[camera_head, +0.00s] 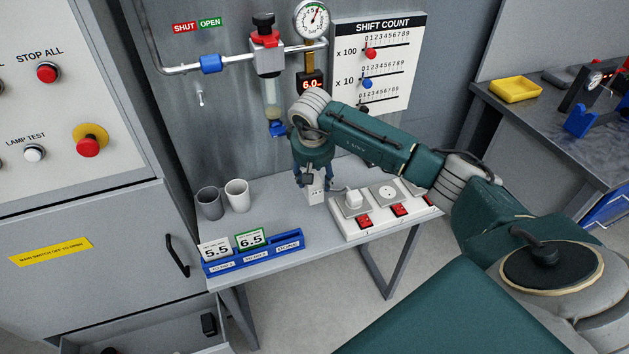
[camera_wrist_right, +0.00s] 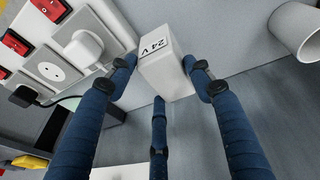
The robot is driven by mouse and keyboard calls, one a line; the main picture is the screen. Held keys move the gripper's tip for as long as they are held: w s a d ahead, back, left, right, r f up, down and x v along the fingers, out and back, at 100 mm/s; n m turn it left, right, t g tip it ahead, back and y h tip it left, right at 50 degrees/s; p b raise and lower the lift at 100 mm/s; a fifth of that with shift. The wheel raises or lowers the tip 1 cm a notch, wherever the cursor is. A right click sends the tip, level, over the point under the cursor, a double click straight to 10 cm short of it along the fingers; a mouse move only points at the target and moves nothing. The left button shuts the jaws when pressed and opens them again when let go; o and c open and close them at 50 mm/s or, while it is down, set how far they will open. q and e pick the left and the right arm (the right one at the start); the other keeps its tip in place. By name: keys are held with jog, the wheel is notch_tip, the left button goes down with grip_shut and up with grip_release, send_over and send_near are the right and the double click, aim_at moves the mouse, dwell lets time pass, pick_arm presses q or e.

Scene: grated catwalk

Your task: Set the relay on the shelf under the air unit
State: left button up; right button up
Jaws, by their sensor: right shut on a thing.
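The relay (camera_head: 315,192) is a small white block marked 24 V, also seen in the wrist view (camera_wrist_right: 165,72). My right gripper (camera_head: 313,181) is shut on it, with blue fingers around its sides in the wrist view (camera_wrist_right: 160,72). The relay is at the grey shelf (camera_head: 275,206), just left of the socket strip; I cannot tell whether its base touches the shelf. The air unit (camera_head: 267,60), with its red-collared knob and clear bowl, hangs on the wall above and to the left. My left gripper is not in view.
A white socket strip (camera_head: 352,228) with red switches and a plug stands right of the relay. Two cups, grey (camera_head: 210,204) and white (camera_head: 238,196), stand at the shelf's left. A blue card rack (camera_head: 254,252) lies along the front edge. Bare shelf lies between cups and relay.

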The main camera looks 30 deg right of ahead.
notch_tip(320, 180, down, 3)
jog(key=shift+s+f+p, duration=0.1)
jog(key=shift+f+p, duration=0.05)
jog(key=shift+p, duration=0.65)
jog(key=shift+w+f, duration=0.1)
jog(key=shift+w, duration=0.25)
jog(key=shift+w+d+f, duration=0.1)
jog(key=shift+w+f, duration=0.05)
jog(key=shift+f, duration=0.05)
jog(key=shift+f, duration=0.1)
jog(key=shift+f, duration=0.15)
jog(key=o, duration=1.3)
jog(key=shift+o, duration=0.2)
